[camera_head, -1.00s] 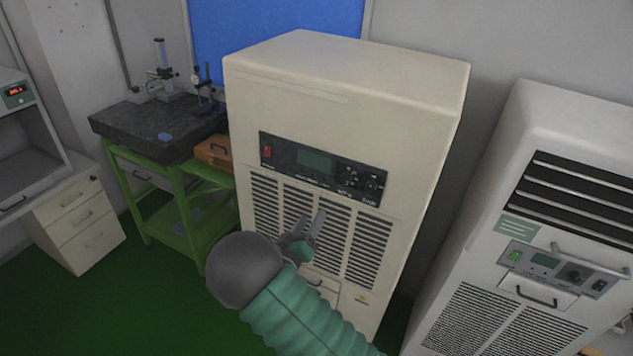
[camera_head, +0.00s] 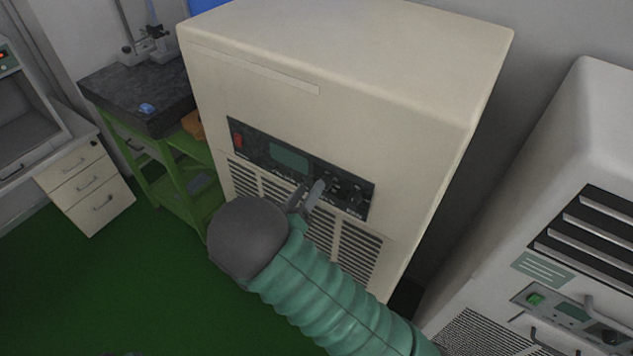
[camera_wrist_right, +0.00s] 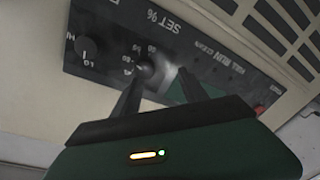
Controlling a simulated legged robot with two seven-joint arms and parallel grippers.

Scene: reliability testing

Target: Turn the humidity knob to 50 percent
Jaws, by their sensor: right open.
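The beige cabinet has a black control panel (camera_head: 260,150) on its front, with a red switch, a greenish display and dark knobs at its right end. In the right wrist view the panel appears upside down. A knob (camera_wrist_right: 146,67) there sits beside a number scale near the "SET %" print; I take it as the humidity knob. My right gripper (camera_head: 309,191) is open just in front of the panel. In the wrist view its fingertips (camera_wrist_right: 160,76) are close to this knob, one partly covering it; contact cannot be told. The pointer's setting is unreadable. My left gripper is not in view.
A second knob (camera_wrist_right: 88,47) marked "LO" sits beside the scaled knob. Vent grilles (camera_head: 360,255) lie below the panel. Another beige machine (camera_head: 560,150) stands at right, and a green stand (camera_head: 175,195) with a dark slab at left. Green floor is clear in front.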

